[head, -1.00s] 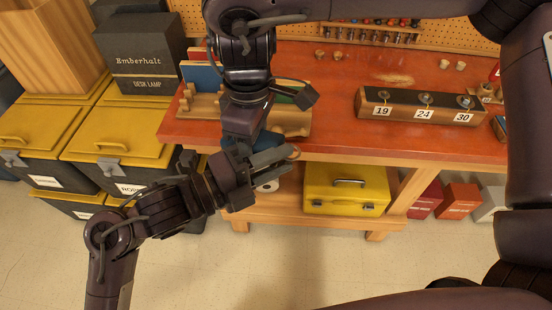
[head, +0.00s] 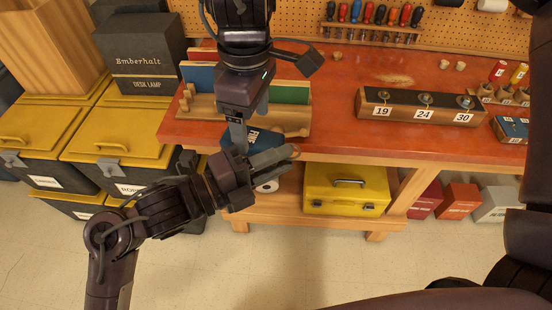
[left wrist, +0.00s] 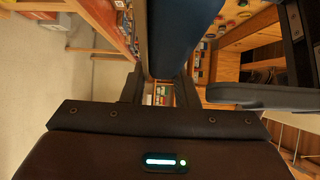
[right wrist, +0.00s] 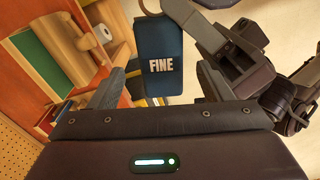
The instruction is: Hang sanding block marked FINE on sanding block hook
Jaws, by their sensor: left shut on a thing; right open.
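The blue sanding block (head: 258,139) has white FINE lettering. It is partly hidden by my grippers in the head view, and its label faces the camera in the right wrist view (right wrist: 160,55). My left gripper (head: 278,158) is shut on the block in front of the workbench edge. The block's blue side fills the top of the left wrist view (left wrist: 185,38). My right gripper (head: 238,135) points down from above and is open, its fingers apart with the block beyond them. I cannot make out the sanding block hook.
The red workbench (head: 330,100) holds a wooden rack with coloured panels (head: 288,92) and a block numbered 19, 24, 30 (head: 420,108). A pegboard (head: 300,30) with a screwdriver rack stands behind. A yellow toolbox (head: 346,190) sits on the lower shelf. Yellow-lidded bins (head: 120,140) stand left.

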